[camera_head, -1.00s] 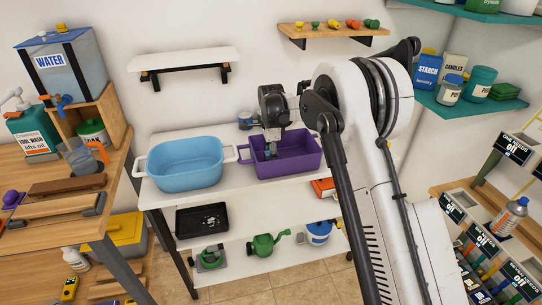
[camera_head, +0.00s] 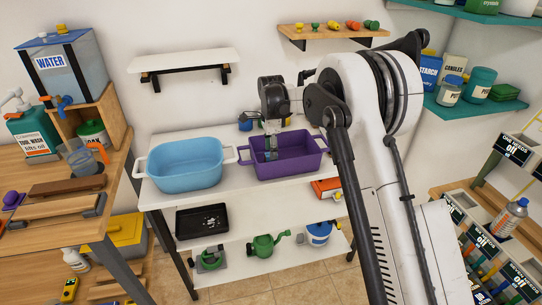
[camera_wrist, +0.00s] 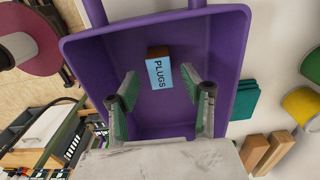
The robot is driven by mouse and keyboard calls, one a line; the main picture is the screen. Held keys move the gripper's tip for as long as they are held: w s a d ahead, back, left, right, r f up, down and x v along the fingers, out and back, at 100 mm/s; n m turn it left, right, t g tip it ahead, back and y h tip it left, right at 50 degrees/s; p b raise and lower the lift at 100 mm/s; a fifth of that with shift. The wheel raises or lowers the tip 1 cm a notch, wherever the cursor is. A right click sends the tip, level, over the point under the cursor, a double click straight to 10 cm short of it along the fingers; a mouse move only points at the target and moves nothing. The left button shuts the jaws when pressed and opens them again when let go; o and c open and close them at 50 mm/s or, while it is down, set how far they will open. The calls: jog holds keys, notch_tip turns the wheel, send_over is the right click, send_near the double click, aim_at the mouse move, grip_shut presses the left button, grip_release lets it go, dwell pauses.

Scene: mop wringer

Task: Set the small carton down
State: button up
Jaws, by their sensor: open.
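The small carton (camera_wrist: 159,71), light blue on top with the word PLUGS and a brown end, lies inside the purple basin (camera_wrist: 94,62) in the wrist view. My gripper (camera_wrist: 160,88) is open, its two green-padded fingers apart on either side of the carton's line, with nothing between the tips. In the head view my gripper (camera_head: 270,150) points down into the purple basin (camera_head: 290,165) on the white shelf top. The carton is not clear there, being small and partly behind the fingers and basin wall.
A light blue basin (camera_head: 185,165) stands just left of the purple one on the white shelf unit (camera_head: 222,192). Small cans (camera_head: 246,121) stand behind the purple basin.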

notch_tip(320, 180, up, 9)
jog(key=s+d+r+n+t, duration=0.2)
jog(key=s+d+r+n, duration=0.2)
jog(key=s+d+r, duration=0.5)
jog(key=s+d+r+n+t, duration=0.1)
jog(key=s+d+r+n, duration=0.2)
jog(key=s+d+r, duration=0.55)
jog(key=s+d+f+n+t, duration=0.1)
jog(key=s+d+f+n, duration=0.1)
jog(key=s, duration=0.7)
jog(key=s+d+f+n+t, duration=0.1)
jog(key=s+d+f+n, duration=0.1)
jog(key=s, duration=0.7)
jog(key=s+d+f+n+t, duration=0.2)
jog(key=s+f, duration=0.3)
jog(key=s, duration=0.4)
jog(key=shift+d+n, duration=0.15)
jog(key=shift+n, duration=0.65)
